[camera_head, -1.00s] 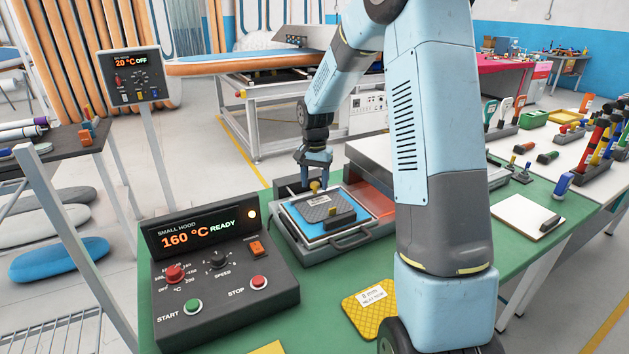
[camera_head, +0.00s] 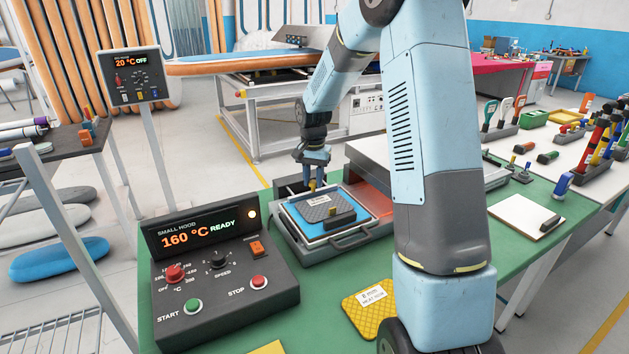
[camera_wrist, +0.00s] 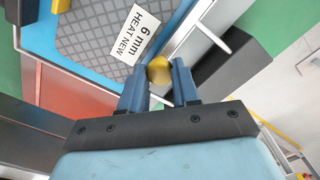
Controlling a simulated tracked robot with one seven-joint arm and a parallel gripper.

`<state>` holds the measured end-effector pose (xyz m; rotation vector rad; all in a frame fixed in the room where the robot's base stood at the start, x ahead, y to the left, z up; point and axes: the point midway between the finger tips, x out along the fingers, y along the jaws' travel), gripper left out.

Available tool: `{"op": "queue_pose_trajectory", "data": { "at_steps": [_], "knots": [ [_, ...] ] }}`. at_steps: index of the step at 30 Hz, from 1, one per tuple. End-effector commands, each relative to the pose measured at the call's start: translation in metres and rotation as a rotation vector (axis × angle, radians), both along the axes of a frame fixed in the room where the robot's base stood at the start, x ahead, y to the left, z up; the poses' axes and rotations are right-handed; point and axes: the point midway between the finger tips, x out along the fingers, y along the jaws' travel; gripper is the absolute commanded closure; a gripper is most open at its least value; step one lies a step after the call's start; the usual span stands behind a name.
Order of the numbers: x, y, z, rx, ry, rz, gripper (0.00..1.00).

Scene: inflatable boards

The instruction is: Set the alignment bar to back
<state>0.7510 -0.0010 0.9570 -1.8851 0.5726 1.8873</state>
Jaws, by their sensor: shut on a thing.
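My gripper (camera_head: 313,184) is at the back edge of the small tray (camera_head: 352,238) on the green bench. In the wrist view my gripper (camera_wrist: 158,82) has its two blue fingers shut on a round yellow knob (camera_wrist: 158,69). The knob sits by the tray's edge, beside a grey textured pad (camera_wrist: 95,40) labelled "6 mm HEAT NEW". The pad lies on a blue sheet (camera_head: 365,217). I cannot clearly make out the alignment bar itself; the knob seems to belong to it. The fingers mostly hide the knob in the head view.
The control box (camera_head: 222,262) reads "160 °C READY" and stands left of the tray. A reddish panel (camera_head: 372,198) and pale hood (camera_head: 370,160) lie right of it. A yellow pad (camera_head: 370,307) lies in front.

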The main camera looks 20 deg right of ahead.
Motion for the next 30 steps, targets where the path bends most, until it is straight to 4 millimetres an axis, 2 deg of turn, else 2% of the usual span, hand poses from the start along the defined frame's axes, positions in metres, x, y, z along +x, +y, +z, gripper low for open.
{"op": "queue_pose_trajectory", "data": {
  "at_steps": [3, 7, 17, 18, 26, 30],
  "knots": [
    [0.020, 0.005, 0.000, 0.000, -0.001, 0.001, 1.00],
    [0.035, 0.008, 0.000, 0.001, -0.003, 0.001, 1.00],
    [0.041, 0.009, 0.001, 0.001, -0.006, 0.001, 1.00],
    [0.041, 0.009, 0.002, 0.001, -0.008, 0.001, 0.68],
    [0.040, 0.008, 0.001, 0.001, -0.004, 0.001, 0.43],
    [0.039, 0.008, 0.001, 0.001, -0.003, 0.001, 0.43]
  ]
}}
